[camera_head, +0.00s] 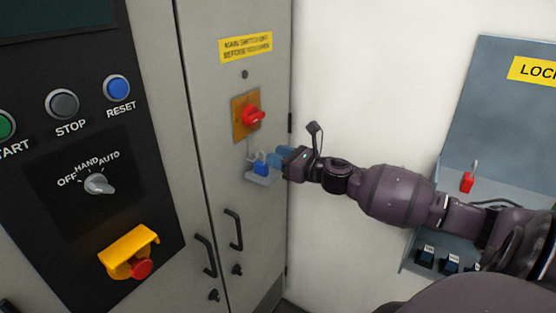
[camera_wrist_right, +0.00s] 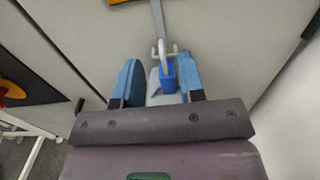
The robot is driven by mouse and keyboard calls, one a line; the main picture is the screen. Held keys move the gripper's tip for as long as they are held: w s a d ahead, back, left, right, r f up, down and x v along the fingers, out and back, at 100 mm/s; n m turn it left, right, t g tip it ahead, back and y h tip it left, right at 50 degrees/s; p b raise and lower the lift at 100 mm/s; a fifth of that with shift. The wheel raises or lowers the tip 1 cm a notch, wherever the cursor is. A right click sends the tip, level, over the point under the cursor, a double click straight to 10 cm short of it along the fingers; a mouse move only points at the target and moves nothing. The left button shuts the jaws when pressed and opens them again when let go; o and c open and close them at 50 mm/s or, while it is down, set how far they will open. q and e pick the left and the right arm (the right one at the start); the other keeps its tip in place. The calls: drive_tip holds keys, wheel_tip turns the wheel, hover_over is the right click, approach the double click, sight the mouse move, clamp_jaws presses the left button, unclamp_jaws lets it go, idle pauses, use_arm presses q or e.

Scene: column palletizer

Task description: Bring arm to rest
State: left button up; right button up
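My right arm reaches in from the right in the head view. Its gripper (camera_head: 277,160), with blue fingers, is at the cabinet door beside a small blue padlock (camera_head: 261,168). In the right wrist view the gripper (camera_wrist_right: 160,80) is open, its fingers apart on either side of the padlock (camera_wrist_right: 168,75). The padlock looks closer to the right-hand finger; I cannot tell whether they touch. Its pale shackle shows above, by a grey strip running up the door. A red rotary switch (camera_head: 253,116) on an orange plate is above the padlock. My left gripper is not in view.
The grey cabinet door (camera_head: 225,180) has black handles below. A control panel (camera_head: 90,150) with buttons and a yellow-guarded red button (camera_head: 141,268) is at left. At right, a grey-blue lockout board (camera_head: 505,100) holds a red padlock (camera_head: 467,182) behind my arm.

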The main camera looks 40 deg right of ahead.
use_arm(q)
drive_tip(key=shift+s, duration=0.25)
use_arm(e)
drive_tip(key=shift+s+d, duration=0.1)
drive_tip(key=shift+s, duration=0.15)
drive_tip(key=s+a+f+m+g+h, duration=0.1)
drive_tip(key=s+a+f+m, duration=0.1)
drive_tip(key=s+f+m, duration=0.35)
drive_tip(key=s+a+f+m+h, duration=0.2)
drive_tip(key=f+m, duration=0.5)
drive_tip(key=m, duration=0.1)
drive_tip(key=s+a+f+m+g+h, duration=0.1)
drive_tip(key=s+a+f+m, duration=0.25)
drive_tip(key=f+m, duration=0.3)
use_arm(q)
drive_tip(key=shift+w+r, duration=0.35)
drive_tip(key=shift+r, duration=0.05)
use_arm(e)
drive_tip(key=s+a+f+m+g, duration=0.2)
drive_tip(key=s+a+f+m, duration=0.2)
drive_tip(key=s+m, duration=0.3)
drive_tip(key=s+a+f+m+g+h, duration=0.1)
drive_tip(key=s+a+f+m, duration=0.4)
drive_tip(key=m, duration=0.6)
drive_tip(key=shift+s+f+m+g+h, duration=0.3)
drive_tip(key=shift+s+f+g, duration=0.1)
drive_tip(key=shift+s+f, duration=0.6)
